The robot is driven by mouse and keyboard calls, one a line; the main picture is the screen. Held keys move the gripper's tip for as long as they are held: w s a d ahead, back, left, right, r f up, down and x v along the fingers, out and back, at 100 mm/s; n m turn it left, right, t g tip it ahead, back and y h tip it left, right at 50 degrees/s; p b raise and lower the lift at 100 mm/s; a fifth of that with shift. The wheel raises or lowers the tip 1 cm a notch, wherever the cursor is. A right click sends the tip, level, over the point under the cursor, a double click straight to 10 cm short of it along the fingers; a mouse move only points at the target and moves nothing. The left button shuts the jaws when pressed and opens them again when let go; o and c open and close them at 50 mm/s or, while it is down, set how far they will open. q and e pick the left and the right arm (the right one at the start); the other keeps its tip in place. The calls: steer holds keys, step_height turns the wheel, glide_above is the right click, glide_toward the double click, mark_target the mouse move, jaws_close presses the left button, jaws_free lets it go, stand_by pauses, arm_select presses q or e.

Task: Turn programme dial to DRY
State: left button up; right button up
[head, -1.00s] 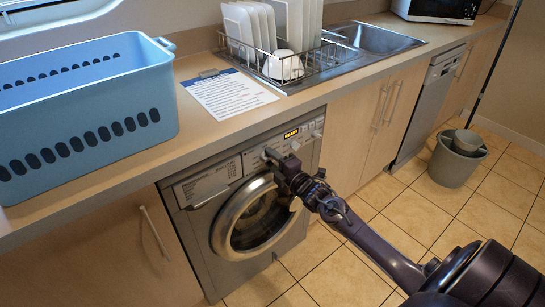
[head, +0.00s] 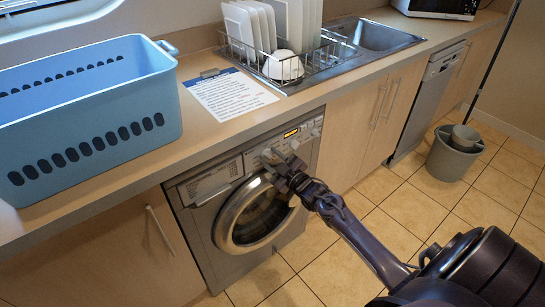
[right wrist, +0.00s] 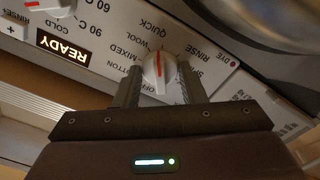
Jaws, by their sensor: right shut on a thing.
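The washing machine (head: 201,247) stands under the counter, its dark round door (head: 255,215) closed. In the right wrist view the white programme dial (right wrist: 161,73) has a red pointer line, close to upright in the picture. Upside-down labels such as MIXED, WOOL, QUICK and RINSE surround it. A label that looks like DRY (right wrist: 226,62), with a red dot, lies to the right of the dial. My right gripper (right wrist: 159,80) is shut on the dial, one finger on each side. In the head view the right gripper (head: 277,163) hides the dial. My left gripper is not in view.
A lit display (right wrist: 63,47) reads READY, with another white knob (right wrist: 50,5) beyond it. A blue basket (head: 90,130), a printed sheet (head: 228,93) and a dish rack (head: 285,60) are on the counter. A grey bucket (head: 452,160) stands on the tiled floor.

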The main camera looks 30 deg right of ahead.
steer(key=m+p, duration=0.1)
steer(key=m, duration=0.2)
steer(key=shift+m, duration=0.4)
steer(key=m+p, duration=0.1)
steer(key=m, duration=0.2)
steer(key=shift+m, duration=0.3)
steer(key=m+p, duration=0.2)
steer(key=m, duration=0.4)
steer(key=shift+a+m, duration=0.1)
steer(key=shift+m, duration=0.2)
steer(key=m+p, duration=0.2)
steer(key=m, duration=0.5)
steer(key=shift+p, duration=0.3)
steer(key=m+p, duration=0.1)
steer(key=m, duration=0.4)
steer(key=shift+m, duration=0.4)
steer(key=o, duration=1)
